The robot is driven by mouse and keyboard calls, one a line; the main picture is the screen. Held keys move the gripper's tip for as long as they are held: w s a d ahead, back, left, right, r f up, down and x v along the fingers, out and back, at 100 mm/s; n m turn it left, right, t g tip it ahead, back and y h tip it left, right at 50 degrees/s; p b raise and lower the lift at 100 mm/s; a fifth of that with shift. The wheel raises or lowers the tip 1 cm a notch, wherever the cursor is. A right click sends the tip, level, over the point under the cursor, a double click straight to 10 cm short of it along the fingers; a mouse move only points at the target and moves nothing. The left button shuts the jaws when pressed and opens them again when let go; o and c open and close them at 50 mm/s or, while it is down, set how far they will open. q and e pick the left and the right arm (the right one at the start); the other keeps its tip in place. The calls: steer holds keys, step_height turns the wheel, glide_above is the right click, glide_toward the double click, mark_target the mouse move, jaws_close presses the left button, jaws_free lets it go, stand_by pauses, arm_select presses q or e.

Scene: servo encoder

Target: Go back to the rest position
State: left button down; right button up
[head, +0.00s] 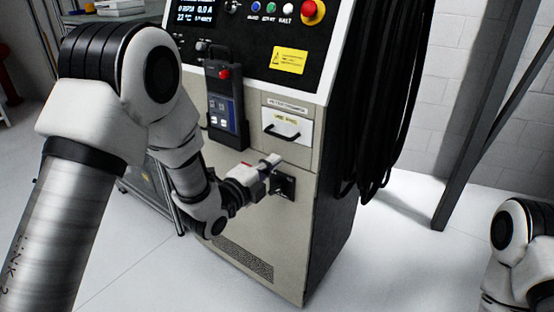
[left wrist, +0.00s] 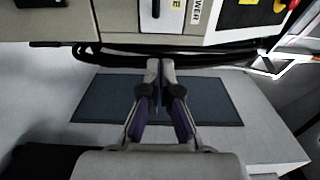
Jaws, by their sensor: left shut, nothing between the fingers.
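My left gripper (head: 272,162) is in front of the beige cabinet (head: 320,225), close to a small black fitting (head: 284,184) on its front, below the drawer. I cannot tell from the head view whether it touches the cabinet. In the left wrist view the two fingers of the left gripper (left wrist: 160,78) are together, with nothing between them. Part of my right arm shows at the lower right of the head view; its gripper is outside the picture.
The cabinet carries a handheld pendant (head: 226,103), a labelled drawer (head: 287,124) and a red emergency knob (head: 312,10). Black cables (head: 385,90) hang on its right side. A dark metal post (head: 460,150) stands further right. The floor (head: 390,250) between cabinet and right arm is clear.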

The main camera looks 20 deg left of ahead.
arm_select(q)
steer(key=s+a+f+n+g+y, duration=0.15)
steer(key=s+f, duration=0.25)
steer(key=f, duration=0.5)
steer(key=s+a+f+n+g+y+p, duration=0.1)
steer(key=s+f+n+g, duration=0.15)
steer(key=s+f, duration=0.4)
steer(key=s+a+f+n+g+y, duration=0.1)
steer(key=s+f+g, duration=0.15)
steer(key=f, duration=0.85)
steer(key=s+a+f+n+g+y, duration=0.1)
steer(key=s+f+n+g, duration=0.2)
steer(key=s+n, duration=0.3)
steer(key=s+a+f+n+g, duration=0.2)
steer(key=s+f+n+g, duration=0.1)
steer(key=s, duration=0.7)
steer(key=s+a+f+n+g+y, duration=0.1)
steer(key=s+f+n+g, duration=0.2)
steer(key=s+n, duration=0.5)
steer(key=shift+s+a+n+g+y, duration=0.25)
steer(key=shift+s+n+g+y, duration=0.1)
steer(key=shift+s+g, duration=0.35)
